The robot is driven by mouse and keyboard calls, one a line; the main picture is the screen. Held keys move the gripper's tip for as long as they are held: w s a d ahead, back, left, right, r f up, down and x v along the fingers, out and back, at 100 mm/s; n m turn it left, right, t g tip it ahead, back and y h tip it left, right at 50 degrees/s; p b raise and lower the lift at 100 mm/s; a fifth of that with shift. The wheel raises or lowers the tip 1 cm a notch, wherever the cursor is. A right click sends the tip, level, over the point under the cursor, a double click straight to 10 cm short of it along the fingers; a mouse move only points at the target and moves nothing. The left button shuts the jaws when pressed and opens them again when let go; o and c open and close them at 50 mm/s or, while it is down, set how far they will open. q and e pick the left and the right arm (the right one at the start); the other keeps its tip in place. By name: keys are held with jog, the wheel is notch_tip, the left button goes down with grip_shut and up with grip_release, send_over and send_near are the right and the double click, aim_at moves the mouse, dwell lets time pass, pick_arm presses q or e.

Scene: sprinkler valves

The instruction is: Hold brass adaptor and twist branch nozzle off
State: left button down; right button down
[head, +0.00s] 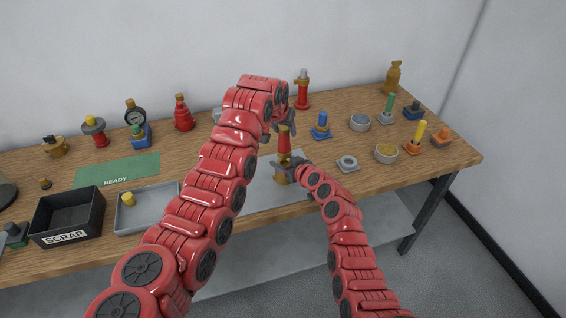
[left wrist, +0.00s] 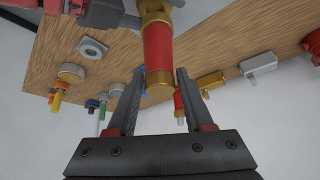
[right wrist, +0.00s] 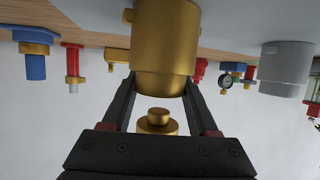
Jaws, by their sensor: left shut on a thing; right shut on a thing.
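The brass adaptor (head: 282,177) stands upright on a grey plate (head: 262,192) at the table's front middle. The branch nozzle (head: 284,143), a red tube with brass ends, stands upright on top of it. My left gripper (head: 284,126) is shut on the nozzle's upper end. In the left wrist view the nozzle (left wrist: 158,48) reaches down between the fingers. My right gripper (head: 287,163) is lower and shut on the adaptor. In the right wrist view the adaptor (right wrist: 165,45) fills the space between the fingers. My left arm hides part of the plate.
A grey tray (head: 152,192) with a yellow piece and a black SCRAP box (head: 68,215) stand at the left. A green READY mat (head: 117,171) lies behind them. Bowls (head: 386,152) and several coloured fittings stand at the right. Red fittings (head: 302,90) stand along the back.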

pick_arm(q)
jog(key=shift+r, duration=1.6)
pick_arm(e)
jog(key=shift+s+f, duration=0.2)
jog(key=shift+f, duration=0.35)
jog(key=c, duration=0.6)
grip_release()
jog(key=o, duration=0.5)
pick_arm(q)
jog(key=shift+w, duration=0.1)
pick_arm(e)
jog(key=shift+o, duration=0.5)
jog(key=shift+w+r, duration=0.15)
jog(key=shift+w, duration=0.05)
jog(key=shift+s+d+r, duration=0.1)
jog(key=shift+r, duration=0.1)
